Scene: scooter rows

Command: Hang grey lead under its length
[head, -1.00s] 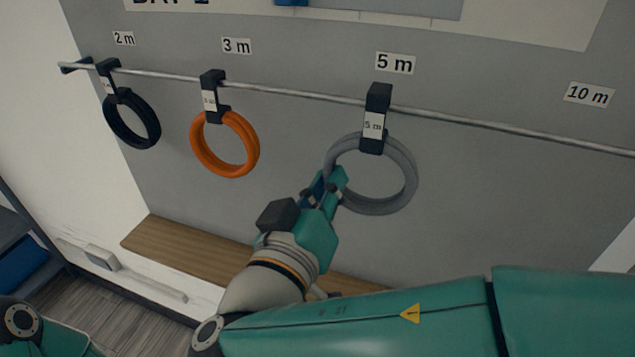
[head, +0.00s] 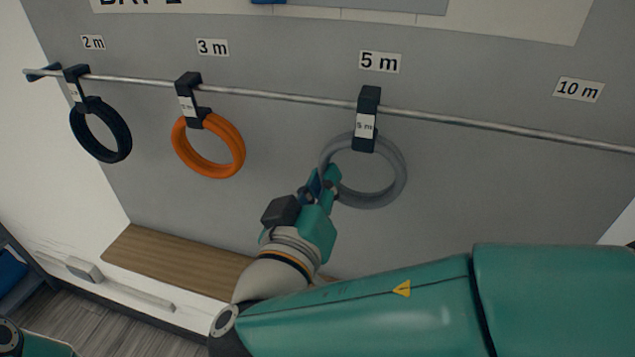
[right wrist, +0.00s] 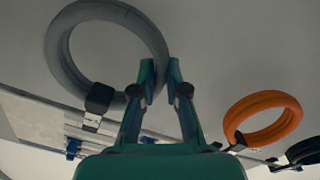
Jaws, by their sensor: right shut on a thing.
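The grey lead (head: 396,193) is a coiled ring with a black hook strap (head: 368,103) tagged "5 m". The hook's top sits at the metal rail (head: 450,117), directly under the "5 m" label (head: 380,62). It looks hooked over the rail like the others, but the contact behind it is hidden. My right gripper (head: 328,178) is shut on the ring's lower left side. In the right wrist view the grey ring (right wrist: 72,72) runs between the fingertips (right wrist: 160,78). My left gripper is out of view.
An orange lead (head: 240,157) hangs under "3 m" and a black lead (head: 73,130) under "2 m". The rail under the "10 m" label (head: 578,89) is empty. A wooden bench (head: 175,262) stands low against the grey wall panel, below the leads.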

